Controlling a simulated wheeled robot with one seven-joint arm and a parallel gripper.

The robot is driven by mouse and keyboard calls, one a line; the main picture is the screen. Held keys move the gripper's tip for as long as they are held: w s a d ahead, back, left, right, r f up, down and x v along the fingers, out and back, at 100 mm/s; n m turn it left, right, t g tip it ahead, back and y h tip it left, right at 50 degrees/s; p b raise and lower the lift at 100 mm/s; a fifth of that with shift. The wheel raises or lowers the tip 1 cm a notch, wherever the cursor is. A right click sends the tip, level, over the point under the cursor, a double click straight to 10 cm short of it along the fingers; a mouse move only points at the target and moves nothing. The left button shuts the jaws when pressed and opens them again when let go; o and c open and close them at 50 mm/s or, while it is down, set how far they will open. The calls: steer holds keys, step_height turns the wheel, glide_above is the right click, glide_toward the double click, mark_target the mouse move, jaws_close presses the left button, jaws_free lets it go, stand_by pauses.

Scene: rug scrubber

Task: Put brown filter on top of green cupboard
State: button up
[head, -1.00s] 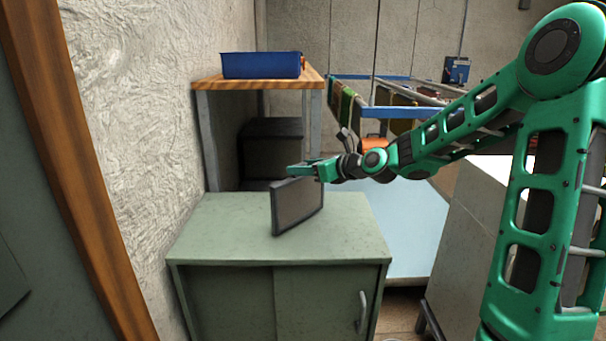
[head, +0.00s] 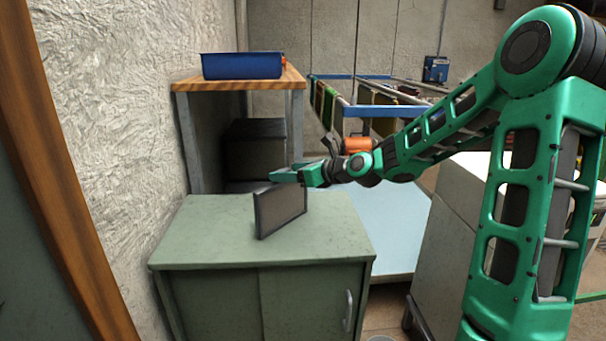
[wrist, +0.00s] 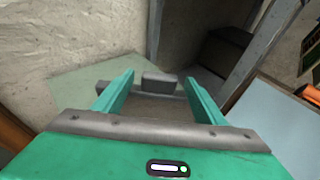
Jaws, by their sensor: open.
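The brown filter (head: 281,210), a thin dark-framed panel, stands on edge on the top of the green cupboard (head: 205,232) in the head view. The cupboard is pale green with sliding doors and a handle at the front. My gripper (head: 283,177) is at the filter's upper edge, coming in from the right. In the wrist view the two green fingers (wrist: 158,92) are apart, with the filter (wrist: 160,108) showing between and below them. Whether the fingers touch it cannot be told.
A wooden-topped table (head: 180,84) with a blue bin (head: 241,66) stands behind the cupboard, beside a rough wall at left. A pale blue platform (head: 385,225) and a rack with blue bars (head: 385,111) lie behind and right. A white cabinet (head: 445,235) stands at right. The cupboard top around the filter is clear.

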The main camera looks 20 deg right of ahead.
steer(key=v, duration=1.1)
steer(key=s+d+f+n+g+h, duration=0.2)
steer(key=s+f+n+g+h, duration=0.3)
steer(key=s+f+n, duration=0.6)
steer(key=s+d+n+g, duration=0.1)
steer(key=s+n, duration=0.3)
steer(key=s, duration=0.5)
steer(key=s+d+n+g+h, duration=0.1)
steer(key=s+n+g, duration=0.3)
steer(key=s, duration=0.5)
steer(key=s+d+n+g, duration=0.3)
steer(key=s+n, duration=0.2)
steer(key=s, duration=0.4)
steer(key=shift+d+f, duration=0.2)
steer(key=shift+d, duration=0.05)
steer(key=shift+w+f+h, duration=0.25)
steer(key=shift+w+h, duration=0.05)
steer(key=shift+w, duration=0.35)
